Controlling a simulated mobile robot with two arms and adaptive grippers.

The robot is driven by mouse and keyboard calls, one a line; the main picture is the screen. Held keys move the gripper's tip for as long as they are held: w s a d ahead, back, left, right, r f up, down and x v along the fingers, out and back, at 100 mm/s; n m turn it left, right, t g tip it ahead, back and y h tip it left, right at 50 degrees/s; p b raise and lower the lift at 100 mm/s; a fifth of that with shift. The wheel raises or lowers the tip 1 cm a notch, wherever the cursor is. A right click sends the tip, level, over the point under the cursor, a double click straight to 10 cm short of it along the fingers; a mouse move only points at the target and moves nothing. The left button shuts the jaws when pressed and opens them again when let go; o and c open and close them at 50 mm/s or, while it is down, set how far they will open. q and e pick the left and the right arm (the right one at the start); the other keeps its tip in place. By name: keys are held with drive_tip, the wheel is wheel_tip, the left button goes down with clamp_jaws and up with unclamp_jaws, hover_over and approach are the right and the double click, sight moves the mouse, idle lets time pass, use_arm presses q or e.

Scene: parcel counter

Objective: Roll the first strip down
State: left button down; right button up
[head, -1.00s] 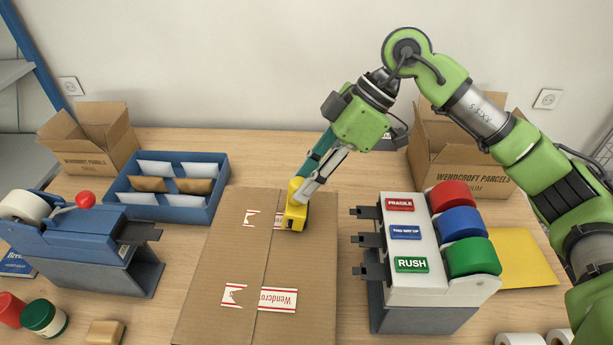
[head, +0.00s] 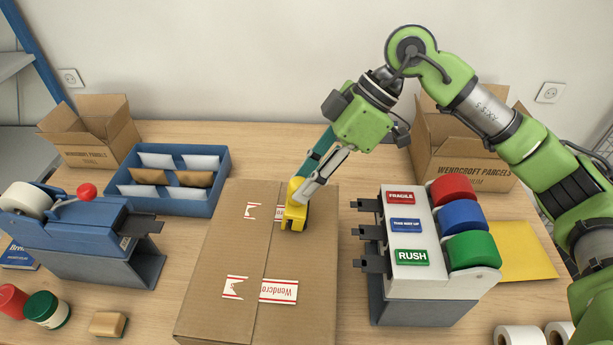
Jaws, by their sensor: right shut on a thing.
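A closed cardboard box (head: 225,245) lies at the centre of the counter, its lid seam running away from me. My right gripper (head: 318,176) is shut on the teal handle of a yellow roller (head: 295,205). The roller's head is at the right part of the far strip and appears to touch the box top. My left gripper is not in view.
A label dispenser with red, blue and green rolls (head: 415,255) stands right of the box. A blue tape dispenser (head: 75,230) and an envelope tray (head: 170,180) are on the left. Open cartons (head: 95,135) stand at the back. Bare wood lies behind the box.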

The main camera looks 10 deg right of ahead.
sight(293, 179)
drive_tip(key=shift+f, duration=0.5)
idle(0.3)
drive_tip(key=shift+a, duration=0.4)
drive_tip(key=shift+w+a+f+p, duration=0.1)
drive_tip(key=shift+w+a+p, duration=0.1)
drive_tip(key=shift+a, duration=0.35)
drive_tip(key=shift+w+a+p, duration=0.1)
drive_tip(key=shift+a+p, duration=0.05)
drive_tip(key=shift+a, duration=0.35)
drive_tip(key=shift+s, duration=0.1)
drive_tip(key=shift+a+p, duration=0.3)
drive_tip(key=shift+a, duration=0.25)
drive_tip(key=shift+w+a, duration=0.35)
drive_tip(key=shift+a, duration=0.5)
drive_tip(key=shift+a, duration=0.1)
drive_tip(key=shift+w+a+p, duration=0.15)
drive_tip(key=shift+a+p, duration=0.15)
drive_tip(key=shift+a, duration=0.4)
drive_tip(key=shift+w+a+p, duration=0.15)
drive_tip(key=shift+a+p, duration=0.15)
drive_tip(key=shift+a, duration=0.35)
